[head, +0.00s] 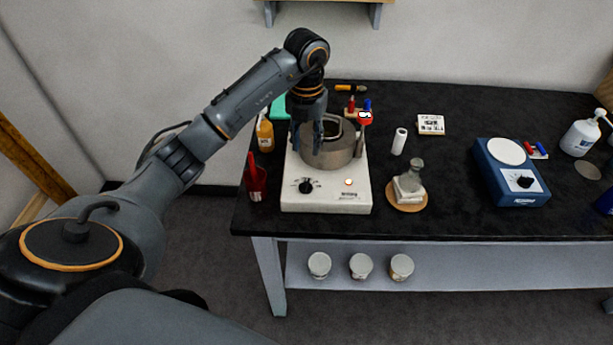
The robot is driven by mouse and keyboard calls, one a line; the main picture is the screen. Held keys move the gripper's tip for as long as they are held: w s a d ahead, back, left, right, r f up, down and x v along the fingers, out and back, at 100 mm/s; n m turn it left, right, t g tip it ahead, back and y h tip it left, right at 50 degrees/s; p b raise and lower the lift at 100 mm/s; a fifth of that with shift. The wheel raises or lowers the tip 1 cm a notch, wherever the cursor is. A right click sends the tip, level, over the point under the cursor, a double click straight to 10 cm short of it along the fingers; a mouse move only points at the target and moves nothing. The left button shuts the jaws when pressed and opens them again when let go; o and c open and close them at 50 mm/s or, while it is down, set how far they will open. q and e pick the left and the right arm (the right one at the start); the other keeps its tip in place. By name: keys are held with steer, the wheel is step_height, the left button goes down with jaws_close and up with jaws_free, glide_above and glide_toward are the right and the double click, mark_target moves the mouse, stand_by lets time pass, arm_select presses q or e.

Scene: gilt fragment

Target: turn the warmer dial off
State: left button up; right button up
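The white warmer (327,200) stands at the left end of the black bench. A metal pot (336,152) sits on top of it. Its black dial (307,187) is on the front panel at the left, and a small red light (348,182) glows at the right of the panel. The dial's exact setting is too small to read. My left gripper (308,146) points down above the warmer's left side, behind the dial and beside the pot. Its fingers look spread, with nothing visible between them. My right gripper is out of view.
A red container (256,178) and a yellow bottle (265,135) stand left of the warmer. A small weight-like object (409,183) sits on a round coaster to its right. A blue device (511,172) with its own dial stands farther right. Jars stand on the shelf below.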

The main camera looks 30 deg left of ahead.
mark_target(306, 180)
arm_select(q)
step_height(306, 180, down, 12)
steer(key=p, duration=0.2)
steer(key=shift+f+p, duration=0.15)
steer(key=shift+p, duration=0.2)
jaws_close()
